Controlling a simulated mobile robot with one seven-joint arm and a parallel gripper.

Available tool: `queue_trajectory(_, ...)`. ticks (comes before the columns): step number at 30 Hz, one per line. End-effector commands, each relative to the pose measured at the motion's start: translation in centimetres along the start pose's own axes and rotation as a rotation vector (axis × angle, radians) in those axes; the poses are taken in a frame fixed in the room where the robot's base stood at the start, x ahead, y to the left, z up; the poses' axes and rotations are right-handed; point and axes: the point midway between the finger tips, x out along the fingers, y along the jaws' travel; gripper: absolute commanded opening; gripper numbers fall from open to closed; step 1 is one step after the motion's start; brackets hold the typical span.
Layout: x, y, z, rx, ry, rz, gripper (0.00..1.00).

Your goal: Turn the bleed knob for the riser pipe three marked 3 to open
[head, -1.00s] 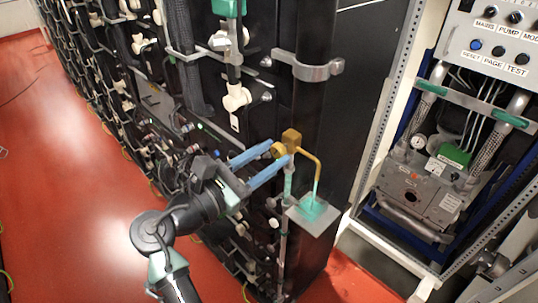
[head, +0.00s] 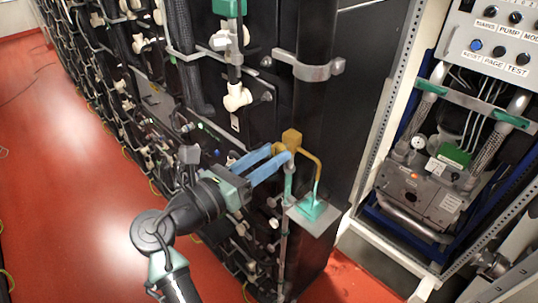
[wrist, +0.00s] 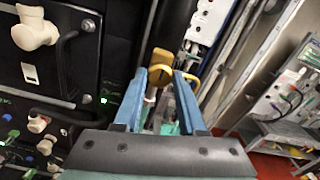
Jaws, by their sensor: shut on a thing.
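The yellow bleed knob (wrist: 161,62) sits between my blue fingertips in the wrist view. In the head view my gripper (head: 282,153) is shut on it and hides most of it. Just behind is the ochre valve block (head: 291,137), with a thin ochre outlet tube (head: 317,165) bending down to a teal funnel-like piece (head: 313,207) on a grey bracket. The block sits by the lower end of a thick black riser pipe (head: 314,110). I cannot read a number 3 on it.
Black battery racks (head: 150,110) with white valves and hoses run along the left. A pump unit (head: 425,185) with a control panel (head: 500,40) stands in a frame at right.

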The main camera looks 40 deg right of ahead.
Motion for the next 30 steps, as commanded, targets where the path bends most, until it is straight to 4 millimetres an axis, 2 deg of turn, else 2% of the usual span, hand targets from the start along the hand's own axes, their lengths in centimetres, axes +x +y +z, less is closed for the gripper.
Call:
queue_trajectory(8,0.0,0.0,-0.2,-0.004,0.003,0.0,0.0)
queue_trajectory(9,0.0,0.0,-0.2,-0.003,0.003,0.0,0.43)
queue_trajectory(13,0.0,0.0,-0.1,-0.002,0.002,0.0,0.67)
queue_trajectory(14,0.0,0.0,-0.1,-0.002,0.002,0.0,0.69)
queue_trajectory(23,-0.1,0.0,-0.1,0.0,0.001,0.0,0.69)
queue_trajectory(26,-0.9,0.1,-0.2,0.001,0.0,0.001,0.69)
queue_trajectory(30,-3.4,0.2,-0.5,0.003,-0.001,0.005,0.69)
